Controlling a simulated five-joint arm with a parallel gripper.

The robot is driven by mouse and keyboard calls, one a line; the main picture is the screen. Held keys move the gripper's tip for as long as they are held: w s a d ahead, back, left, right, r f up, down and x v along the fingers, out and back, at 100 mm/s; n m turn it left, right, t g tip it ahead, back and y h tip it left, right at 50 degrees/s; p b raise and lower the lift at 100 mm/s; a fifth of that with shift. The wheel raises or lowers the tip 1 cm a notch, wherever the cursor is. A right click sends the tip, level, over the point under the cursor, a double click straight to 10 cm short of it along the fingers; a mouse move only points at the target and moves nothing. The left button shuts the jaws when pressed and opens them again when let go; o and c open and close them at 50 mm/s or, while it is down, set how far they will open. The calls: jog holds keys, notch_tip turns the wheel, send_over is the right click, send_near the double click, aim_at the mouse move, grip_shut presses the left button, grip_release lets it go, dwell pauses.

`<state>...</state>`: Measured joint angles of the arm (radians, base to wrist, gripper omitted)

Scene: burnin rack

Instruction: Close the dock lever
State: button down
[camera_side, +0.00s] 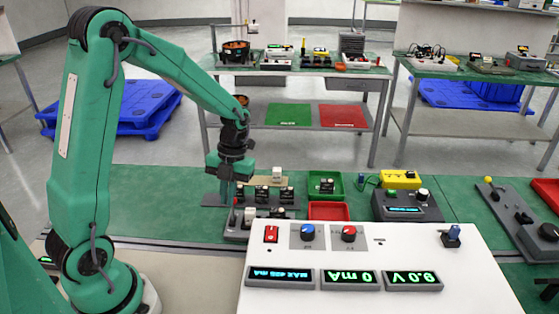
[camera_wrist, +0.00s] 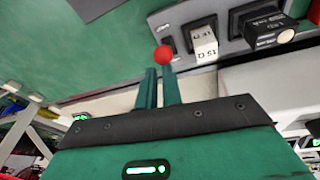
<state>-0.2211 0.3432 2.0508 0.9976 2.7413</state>
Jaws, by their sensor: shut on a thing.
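The dock (camera_wrist: 182,15) is a grey block at the upper right of the wrist view. Its lever ends in a red ball knob (camera_wrist: 163,54). My gripper (camera_wrist: 160,76) is shut on the lever, its two green fingers close together just below the knob. The lever's shaft is mostly hidden by the fingers. In the side view my gripper (camera_side: 229,198) points down at the left end of the dock (camera_side: 236,236), and the lever is hard to make out there. The dock holds a white block marked 15 Ω (camera_wrist: 204,42) and a black module (camera_wrist: 265,30).
Behind the dock in the side view is a rack with several dark modules (camera_side: 262,195). A green tray (camera_side: 325,176) and a red tray (camera_side: 328,209) lie to the right. A white panel with displays (camera_side: 380,262) stands in front. Green bench is clear left of the dock.

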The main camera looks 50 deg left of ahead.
jog(key=shift+w+a+r+t, duration=0.15)
jog(key=shift+w+a+r, duration=0.05)
jog(key=shift+w+r, duration=0.2)
jog(key=shift+w+a+r+t, duration=0.15)
jog(key=shift+w+r, duration=0.15)
jog(key=shift+r, duration=0.2)
jog(key=shift+s+d, duration=0.2)
jog(key=w+a+r, duration=0.3)
jog(key=r, duration=0.5)
jog(key=shift+a+r, duration=0.15)
jog(key=shift+r, duration=0.15)
